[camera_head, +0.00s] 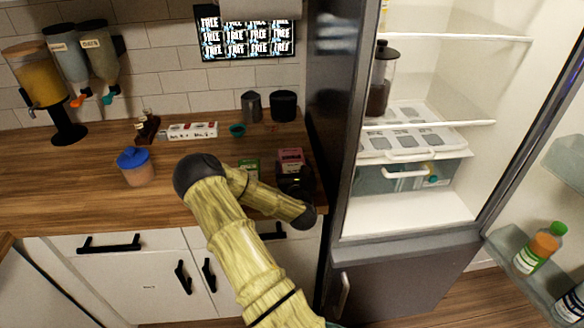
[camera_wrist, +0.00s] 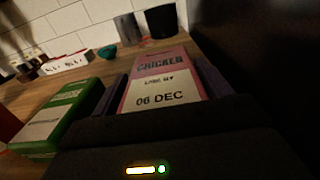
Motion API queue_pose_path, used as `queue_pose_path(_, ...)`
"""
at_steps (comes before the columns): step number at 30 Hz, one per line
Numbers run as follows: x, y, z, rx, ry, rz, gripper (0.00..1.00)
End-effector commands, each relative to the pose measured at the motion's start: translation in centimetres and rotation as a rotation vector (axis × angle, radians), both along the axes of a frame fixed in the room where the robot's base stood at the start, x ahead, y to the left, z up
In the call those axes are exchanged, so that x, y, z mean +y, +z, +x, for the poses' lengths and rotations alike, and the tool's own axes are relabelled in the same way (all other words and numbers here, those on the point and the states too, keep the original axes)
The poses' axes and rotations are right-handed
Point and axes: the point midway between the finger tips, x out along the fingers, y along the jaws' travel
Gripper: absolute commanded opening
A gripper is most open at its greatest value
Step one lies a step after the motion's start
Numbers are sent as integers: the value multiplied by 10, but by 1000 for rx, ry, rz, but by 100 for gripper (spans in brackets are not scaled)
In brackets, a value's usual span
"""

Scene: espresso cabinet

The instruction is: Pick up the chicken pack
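The chicken pack (camera_head: 290,156) is a pink box on the wooden counter near the fridge side. In the wrist view the chicken pack (camera_wrist: 161,75) fills the middle, with its white "06 DEC" label facing me. My gripper (camera_head: 294,180) is low over the counter, partly covering the pack. In the wrist view my gripper (camera_wrist: 160,88) has one dark finger on each side of the pack, spread about the pack's width. I cannot tell whether the fingers touch it. The pack's lower part is hidden by my gripper.
A green pack (camera_wrist: 62,118) stands close on the left. A teal bowl (camera_head: 237,130), a grey jug (camera_head: 252,106) and a black canister (camera_head: 284,106) stand behind. The dark fridge side (camera_head: 330,120) is close on the right. A blue-lidded jar (camera_head: 135,168) stands farther left.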

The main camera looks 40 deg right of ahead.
Motion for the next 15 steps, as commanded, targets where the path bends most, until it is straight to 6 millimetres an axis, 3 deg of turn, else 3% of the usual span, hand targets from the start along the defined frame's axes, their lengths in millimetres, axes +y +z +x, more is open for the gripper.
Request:
queue_pose_path(11,2,4,2,-3,1,-2,42)
queue_pose_path(15,4,20,3,-5,1,-3,42)
